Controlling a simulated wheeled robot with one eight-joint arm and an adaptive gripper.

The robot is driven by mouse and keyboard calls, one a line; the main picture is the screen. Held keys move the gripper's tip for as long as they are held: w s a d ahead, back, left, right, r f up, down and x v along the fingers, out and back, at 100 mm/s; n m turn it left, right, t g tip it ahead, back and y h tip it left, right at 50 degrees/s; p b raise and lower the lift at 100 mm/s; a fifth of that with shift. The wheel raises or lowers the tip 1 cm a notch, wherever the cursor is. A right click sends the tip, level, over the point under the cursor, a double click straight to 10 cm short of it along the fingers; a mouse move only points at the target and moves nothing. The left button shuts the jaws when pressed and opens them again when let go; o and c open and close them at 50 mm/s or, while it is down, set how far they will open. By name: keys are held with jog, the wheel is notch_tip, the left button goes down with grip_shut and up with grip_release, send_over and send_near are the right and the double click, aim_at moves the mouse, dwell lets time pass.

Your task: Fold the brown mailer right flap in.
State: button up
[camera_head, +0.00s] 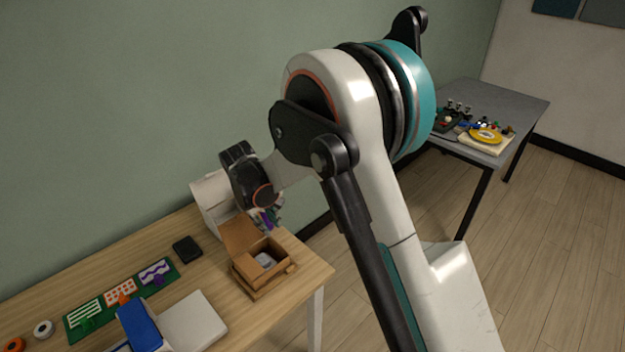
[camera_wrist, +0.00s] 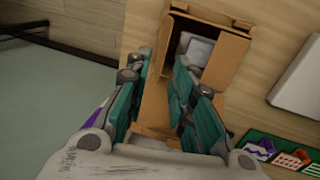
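The brown mailer (camera_head: 270,279) is an open cardboard box near the right end of the wooden table. A tall brown panel (camera_head: 238,234) stands up at its back left, and a pale grey item (camera_head: 265,260) lies inside. In the wrist view the mailer (camera_wrist: 231,62) is beyond the fingers, with a flap (camera_wrist: 212,19) spread outward along its top edge. My gripper (camera_wrist: 163,68) has its teal fingers apart, with brown cardboard visible between and behind them. I cannot tell whether a finger touches it. In the head view my arm hides most of the gripper.
A white box (camera_head: 212,196) stands behind the mailer by the wall. A black item (camera_head: 187,249), a green mat with cards (camera_head: 121,298), a blue box (camera_head: 138,322) and a white slab (camera_head: 192,322) lie to the left. A grey table (camera_head: 518,98) stands far right.

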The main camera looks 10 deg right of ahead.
jog(key=s+d+r+m+t+y, duration=0.1)
jog(key=s+d+r, duration=0.2)
jog(key=d+r, duration=0.3)
jog(key=s+d+r+m+t+b, duration=0.1)
jog(key=s+d+r, duration=0.3)
jog(key=r, duration=0.7)
jog(key=shift+d+r+m+y, duration=0.35)
jog(key=shift+d+m+y, duration=0.05)
jog(key=shift+d+m, duration=0.45)
jog(key=n+g+h+b, duration=0.1)
jog(key=n+h, duration=0.2)
jog(key=n, duration=0.1)
send_over(273, 239)
jog(key=s+a, duration=0.2)
jog(key=a, duration=0.2)
notch_tip(273, 239, down, 13)
jog(key=b+x, duration=0.1)
jog(key=x, duration=0.3)
jog(key=b+x, duration=0.1)
jog(key=x, duration=0.4)
jog(key=b+x, duration=0.2)
jog(key=x, duration=0.3)
jog(key=shift+s, duration=0.4)
jog(key=shift+c, duration=0.4)
